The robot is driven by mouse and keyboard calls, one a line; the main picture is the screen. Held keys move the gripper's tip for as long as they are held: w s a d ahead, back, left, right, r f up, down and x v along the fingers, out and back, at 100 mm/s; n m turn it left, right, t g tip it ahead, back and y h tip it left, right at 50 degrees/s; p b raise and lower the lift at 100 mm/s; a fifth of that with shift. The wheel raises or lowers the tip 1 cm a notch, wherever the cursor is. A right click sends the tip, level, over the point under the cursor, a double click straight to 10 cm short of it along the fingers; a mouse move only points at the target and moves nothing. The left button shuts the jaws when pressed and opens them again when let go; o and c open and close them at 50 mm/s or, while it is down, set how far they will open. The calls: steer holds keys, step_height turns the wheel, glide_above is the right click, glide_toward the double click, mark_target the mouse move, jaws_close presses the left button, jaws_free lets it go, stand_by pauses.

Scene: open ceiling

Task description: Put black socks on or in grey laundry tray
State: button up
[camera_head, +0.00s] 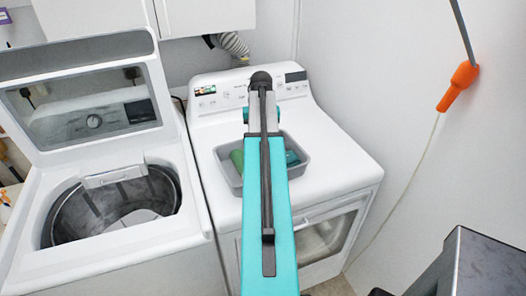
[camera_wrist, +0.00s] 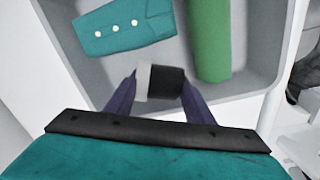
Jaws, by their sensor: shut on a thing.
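My gripper (camera_wrist: 160,88) is shut on the black socks (camera_wrist: 168,82), a small dark bundle with a pale grey end between the two purple fingers in the wrist view. The grey laundry tray (camera_wrist: 258,72) lies behind and below the fingers in that view. In the head view, the tray (camera_head: 222,162) sits on top of the right-hand white machine. My arm covers its middle and hides the gripper and socks there. I cannot tell whether the socks touch the tray floor.
A green rolled item (camera_wrist: 208,40) and a teal folded garment with white buttons (camera_wrist: 122,28) lie in the tray. The white machine (camera_head: 345,172) under it has clear top at the right. An open top-loading washer (camera_head: 110,205) stands left. An orange-handled item (camera_head: 458,86) hangs by the right wall.

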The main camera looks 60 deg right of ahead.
stand_by(0.3)
steer(key=shift+f+b, duration=1.2)
steer(key=shift+f, duration=0.65)
steer(key=shift+f, duration=0.1)
steer(key=o, duration=1.1)
steer(key=shift+r+p, duration=3.75)
steer(key=shift+r, duration=2.4)
